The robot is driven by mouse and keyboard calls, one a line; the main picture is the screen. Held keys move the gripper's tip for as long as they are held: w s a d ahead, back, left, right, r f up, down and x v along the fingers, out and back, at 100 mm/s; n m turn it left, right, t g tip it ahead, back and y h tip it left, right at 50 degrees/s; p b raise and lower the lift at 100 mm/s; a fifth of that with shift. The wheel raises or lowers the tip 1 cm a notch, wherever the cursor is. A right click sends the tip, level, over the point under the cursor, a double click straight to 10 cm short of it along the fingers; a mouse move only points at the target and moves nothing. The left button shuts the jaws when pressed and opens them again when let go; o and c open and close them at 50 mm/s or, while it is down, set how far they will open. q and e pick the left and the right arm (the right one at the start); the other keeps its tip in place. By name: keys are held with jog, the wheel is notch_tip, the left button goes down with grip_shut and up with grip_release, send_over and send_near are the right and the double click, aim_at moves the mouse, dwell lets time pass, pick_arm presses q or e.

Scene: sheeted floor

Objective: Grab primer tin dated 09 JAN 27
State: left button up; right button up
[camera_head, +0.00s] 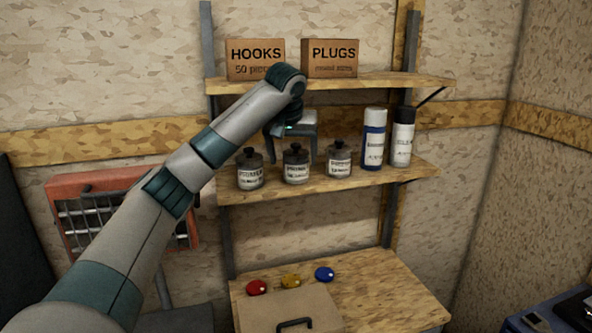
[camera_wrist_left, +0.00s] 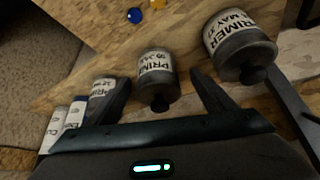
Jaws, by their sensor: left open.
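Three dark grey primer tins with white labels stand in a row on the middle shelf. The middle tin (camera_head: 296,165) also shows in the left wrist view (camera_wrist_left: 157,82), where its label reads PRIMER and 09 JA, the rest being unclear. The left tin (camera_head: 249,169) shows in the wrist view (camera_wrist_left: 238,48) with a label like MAY. The right tin (camera_head: 338,161), partly hidden by a finger in the wrist view (camera_wrist_left: 101,92), has an unreadable date. My left gripper (camera_head: 293,148) is open at the middle tin, which appears between its fingers in the wrist view. My right gripper is out of view.
The upper shelf (camera_head: 385,80) above holds HOOKS (camera_head: 255,58) and PLUGS (camera_head: 331,57) boxes. Metal uprights flank the shelves. The bench (camera_head: 375,295) below holds coloured discs.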

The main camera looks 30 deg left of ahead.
aim_at(296, 165)
pick_arm(q)
jog(key=shift+w+a+f+p, duration=0.25)
jog(key=shift+w+f+p, duration=0.6)
jog(key=shift+p, duration=0.5)
jog(key=shift+p+x, duration=0.6)
jog(key=shift+x, duration=0.3)
jog(key=shift+w+f, duration=0.25)
jog(key=shift+f, duration=0.25)
jog(key=shift+r, duration=0.1)
jog(key=c, duration=1.4)
